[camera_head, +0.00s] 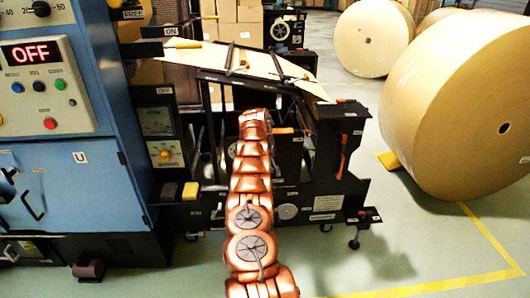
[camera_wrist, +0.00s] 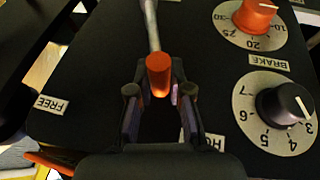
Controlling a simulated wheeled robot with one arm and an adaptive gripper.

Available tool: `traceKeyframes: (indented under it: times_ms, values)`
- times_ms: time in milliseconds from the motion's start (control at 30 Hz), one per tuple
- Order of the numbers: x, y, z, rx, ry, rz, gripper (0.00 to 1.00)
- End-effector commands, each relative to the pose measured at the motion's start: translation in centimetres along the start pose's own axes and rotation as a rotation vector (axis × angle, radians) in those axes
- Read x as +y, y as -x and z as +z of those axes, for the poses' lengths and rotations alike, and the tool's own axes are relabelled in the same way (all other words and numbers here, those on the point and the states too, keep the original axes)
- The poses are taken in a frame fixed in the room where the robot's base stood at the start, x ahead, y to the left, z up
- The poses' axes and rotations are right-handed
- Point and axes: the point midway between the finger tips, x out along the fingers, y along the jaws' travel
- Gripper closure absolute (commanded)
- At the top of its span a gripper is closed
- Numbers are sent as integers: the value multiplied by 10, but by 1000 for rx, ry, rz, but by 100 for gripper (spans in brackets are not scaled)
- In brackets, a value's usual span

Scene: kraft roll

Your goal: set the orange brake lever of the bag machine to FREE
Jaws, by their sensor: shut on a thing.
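The orange brake lever's knob (camera_wrist: 159,72) is at the middle of the wrist view, at the end of a silver rod that runs up to the top edge. My gripper (camera_wrist: 159,95) is shut on this knob, one finger on each side. A FREE label (camera_wrist: 48,104) is at the lower left. A label starting "HO" (camera_wrist: 188,140) is partly hidden by the right finger. The knob is nearer to the "HO" label than to FREE. In the head view my arm reaches to the dark bag machine (camera_head: 325,188) and hides my gripper.
Right of the knob in the wrist view are a black dial (camera_wrist: 287,105) near a BRAKE label (camera_wrist: 268,62) and an orange dial (camera_wrist: 255,15). In the head view a blue cabinet (camera_head: 75,180) stands left, and a large kraft roll (camera_head: 460,110) right, with open floor before it.

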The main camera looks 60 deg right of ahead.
Motion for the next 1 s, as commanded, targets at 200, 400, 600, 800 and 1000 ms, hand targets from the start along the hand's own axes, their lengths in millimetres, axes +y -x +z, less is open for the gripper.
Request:
traceKeyframes:
  times_ms: [200, 400, 600, 800, 1000]
  values:
    - [2, -2, 2, -4, -1, 2, 100]
    - [2, -1, 1, -2, -1, 2, 68]
    - [1, -1, 1, -1, 0, 1, 55]
    - [1, 0, 0, 0, 0, 1, 55]
    - [1, 7, -1, 2, 0, 2, 55]
